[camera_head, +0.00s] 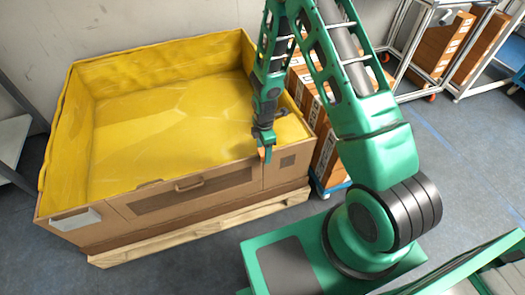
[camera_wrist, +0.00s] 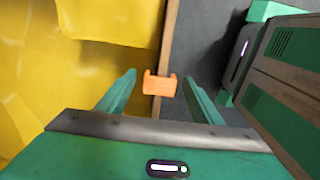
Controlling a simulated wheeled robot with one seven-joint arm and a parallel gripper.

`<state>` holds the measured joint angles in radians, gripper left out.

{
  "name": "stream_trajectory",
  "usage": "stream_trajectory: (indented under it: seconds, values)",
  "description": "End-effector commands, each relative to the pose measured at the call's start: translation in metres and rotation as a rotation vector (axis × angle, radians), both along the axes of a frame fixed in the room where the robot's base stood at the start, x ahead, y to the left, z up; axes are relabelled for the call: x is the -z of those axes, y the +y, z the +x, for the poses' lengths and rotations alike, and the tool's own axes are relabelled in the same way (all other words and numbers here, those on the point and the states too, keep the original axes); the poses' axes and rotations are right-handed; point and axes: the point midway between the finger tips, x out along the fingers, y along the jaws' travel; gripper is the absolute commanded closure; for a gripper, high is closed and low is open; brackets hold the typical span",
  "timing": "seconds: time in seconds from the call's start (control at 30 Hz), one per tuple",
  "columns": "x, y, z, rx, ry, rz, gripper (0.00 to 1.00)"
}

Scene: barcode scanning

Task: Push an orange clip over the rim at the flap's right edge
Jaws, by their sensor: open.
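The orange clip (camera_wrist: 159,85) sits at the box rim, straddling its line, in the wrist view. It also shows as a small orange patch (camera_head: 262,153) just below my gripper in the head view. My gripper (camera_wrist: 160,80) is open, with one green finger on each side of the clip. A gap shows between each finger and the clip. The big cardboard box (camera_head: 215,185) has a yellow liner (camera_head: 180,115) inside. Its front has a flap (camera_head: 190,193) with a handle slot. How deep the clip sits on the rim cannot be told.
The box stands on a wooden pallet (camera_head: 200,232). Brown cartons (camera_head: 327,150) stand on a blue base right of the box. Wheeled racks (camera_head: 440,50) stand at the back right. A grey shelf (camera_head: 12,135) is at the left. Grey floor is free at the right.

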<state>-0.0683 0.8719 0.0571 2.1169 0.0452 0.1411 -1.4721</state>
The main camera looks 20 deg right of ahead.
Motion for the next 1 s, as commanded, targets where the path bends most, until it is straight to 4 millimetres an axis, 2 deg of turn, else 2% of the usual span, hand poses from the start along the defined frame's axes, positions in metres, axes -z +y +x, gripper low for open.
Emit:
stream_trajectory:
  seconds: [0.17, 0.4, 0.6, 0.8, 1.0]
  values:
    - [-0.019, 0.000, 0.001, 0.000, -0.003, 0.000, 0.40]
    - [-0.061, 0.000, 0.002, 0.000, -0.003, 0.000, 0.40]
    - [-0.090, 0.000, 0.002, 0.000, -0.002, 0.000, 0.40]
    - [-0.103, 0.000, 0.001, 0.000, 0.000, 0.000, 0.40]
    - [-0.105, 0.000, 0.001, 0.000, 0.001, 0.000, 0.40]
